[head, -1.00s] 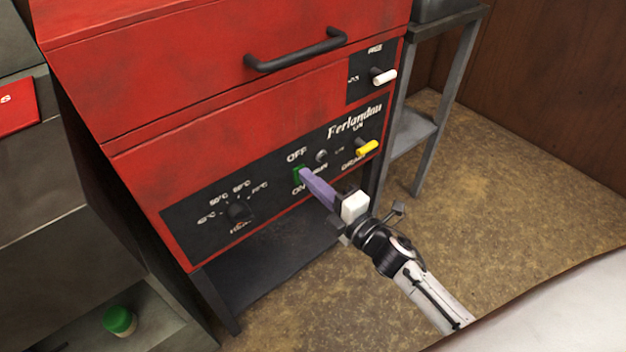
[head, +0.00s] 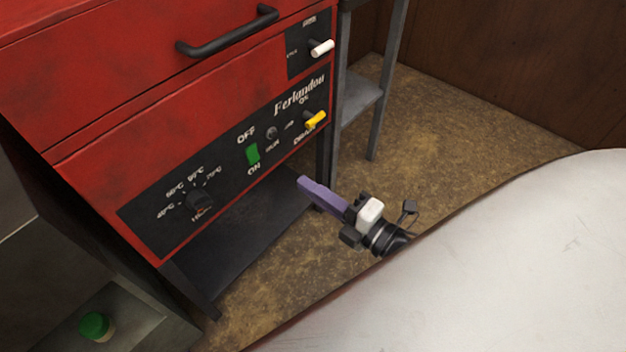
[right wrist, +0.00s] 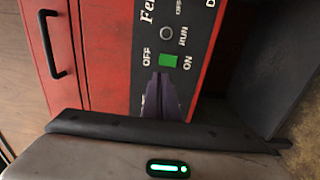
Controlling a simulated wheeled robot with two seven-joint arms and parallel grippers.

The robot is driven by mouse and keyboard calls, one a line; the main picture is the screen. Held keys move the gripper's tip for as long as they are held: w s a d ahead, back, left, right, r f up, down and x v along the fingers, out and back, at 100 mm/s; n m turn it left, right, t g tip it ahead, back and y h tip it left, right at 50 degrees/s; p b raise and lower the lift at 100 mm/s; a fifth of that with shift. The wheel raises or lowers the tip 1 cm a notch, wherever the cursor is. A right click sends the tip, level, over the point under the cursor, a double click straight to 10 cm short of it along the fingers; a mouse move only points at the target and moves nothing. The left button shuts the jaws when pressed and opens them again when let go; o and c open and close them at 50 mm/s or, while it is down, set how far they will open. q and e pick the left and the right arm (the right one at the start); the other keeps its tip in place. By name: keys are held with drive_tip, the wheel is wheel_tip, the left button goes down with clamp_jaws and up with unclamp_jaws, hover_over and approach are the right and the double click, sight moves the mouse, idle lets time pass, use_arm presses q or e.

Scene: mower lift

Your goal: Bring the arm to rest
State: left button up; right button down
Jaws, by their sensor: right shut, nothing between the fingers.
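My right gripper (head: 308,185) has purple fingers, shut with nothing between them. In the head view it is in front of the red machine (head: 110,95), apart from the panel, to the lower right of the green switch (head: 253,153). The switch sits between the OFF and ON labels on the black panel (head: 150,215). In the right wrist view the closed fingers (right wrist: 162,85) point toward the panel, and the green switch (right wrist: 168,62) shows just beyond their tips. Part of my right arm is hidden behind the white surface. My left gripper is not in view.
A white surface (head: 500,250) fills the lower right. The machine has a black handle (head: 228,32), a yellow lever (head: 316,120), a white lever (head: 322,48) and a dial (head: 198,200). A grey stand (head: 365,100) is behind. A green-capped container (head: 96,326) is lower left. Brown floor is open at right.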

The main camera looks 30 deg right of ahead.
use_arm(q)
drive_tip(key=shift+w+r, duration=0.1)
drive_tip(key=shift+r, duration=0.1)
use_arm(e)
drive_tip(key=shift+s, duration=0.1)
